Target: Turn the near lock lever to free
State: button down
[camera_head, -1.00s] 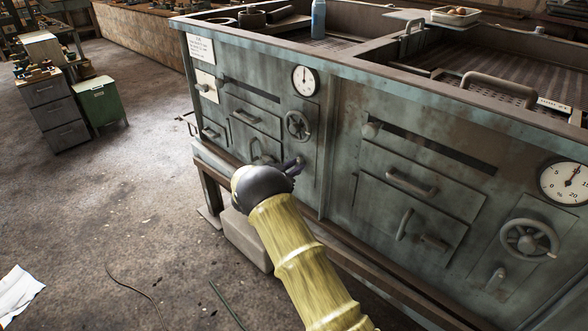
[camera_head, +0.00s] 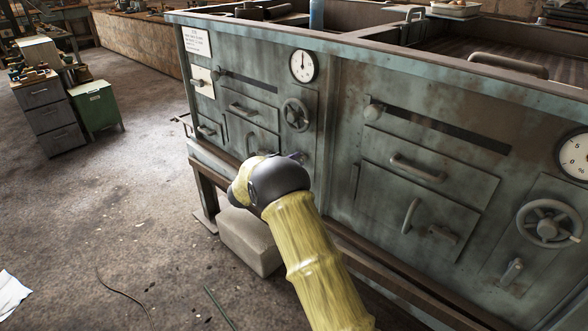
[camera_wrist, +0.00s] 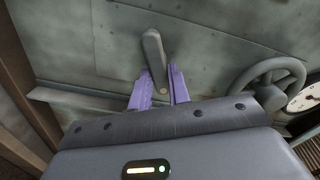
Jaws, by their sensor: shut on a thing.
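A small grey lock lever (camera_wrist: 154,52) stands out from the green-grey metal cabinet (camera_wrist: 215,45) in the wrist view, nearly upright with its upper end tilted slightly left. My gripper (camera_wrist: 160,80) has purple fingers on either side of the lever's lower part and is shut on it. In the head view my gripper (camera_head: 297,157) is at the cabinet front, below the left handwheel (camera_head: 295,115). My dark wrist hides most of the fingers there, and the held lever cannot be made out. A second, similar lever (camera_head: 512,271) sits under the right handwheel (camera_head: 548,223), away from my gripper.
A round gauge (camera_head: 303,66) is above the left handwheel. Drawer handles (camera_head: 418,170) stick out of the cabinet front. A lower rail (camera_head: 375,262) runs under it, with a pale block (camera_head: 250,240) on the floor below. The floor at left is mostly open.

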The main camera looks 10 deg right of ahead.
jog(key=shift+f+m+b, duration=0.2)
jog(key=shift+m+b, duration=1.05)
jog(key=shift+f+m+b, duration=0.15)
jog(key=shift+m+b, duration=1.05)
jog(key=shift+m, duration=0.05)
jog(key=c, duration=1.3)
grip_release()
jog(key=shift+d+r, duration=0.1)
jog(key=shift+s, duration=0.1)
jog(key=p+v, duration=0.3)
jog(key=v, duration=1.4)
jog(key=shift+a, duration=0.2)
